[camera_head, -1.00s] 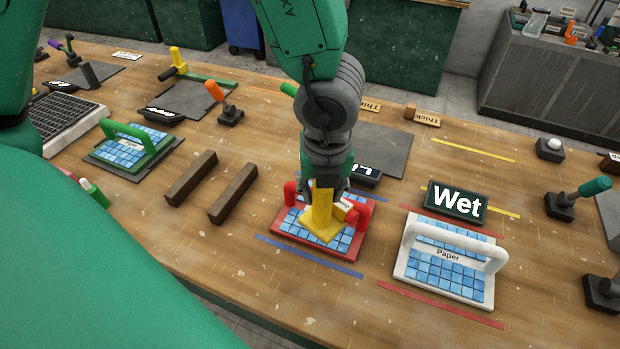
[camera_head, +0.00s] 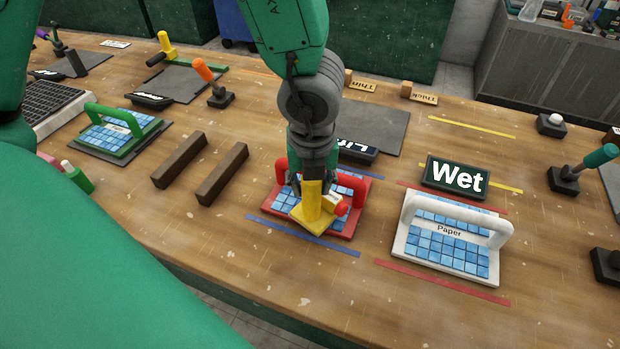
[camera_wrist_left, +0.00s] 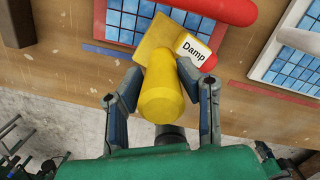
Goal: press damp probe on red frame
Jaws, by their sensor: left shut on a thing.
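The yellow damp probe (camera_head: 313,204) has an upright grip and a square base plate, with a white "Damp" label and a red rounded piece at its side; the label reads clearly in the left wrist view (camera_wrist_left: 194,51). My left gripper (camera_head: 312,182) is shut on its grip from above. The red frame (camera_head: 345,234) has blue tiles and red upright handle ends (camera_head: 360,190). The probe's base is over the frame's near edge and hides part of the tiles. In the left wrist view the base overlaps table and frame; I cannot tell if it touches. My right gripper is out of view.
A white frame labelled "Paper" (camera_head: 398,268) and a "Wet" sign (camera_head: 457,178) stand to the right. Two dark bars (camera_head: 222,174) lie to the left, past them a green frame (camera_head: 150,130). Blue (camera_head: 300,237) and red (camera_head: 440,283) strips mark the table near the front edge.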

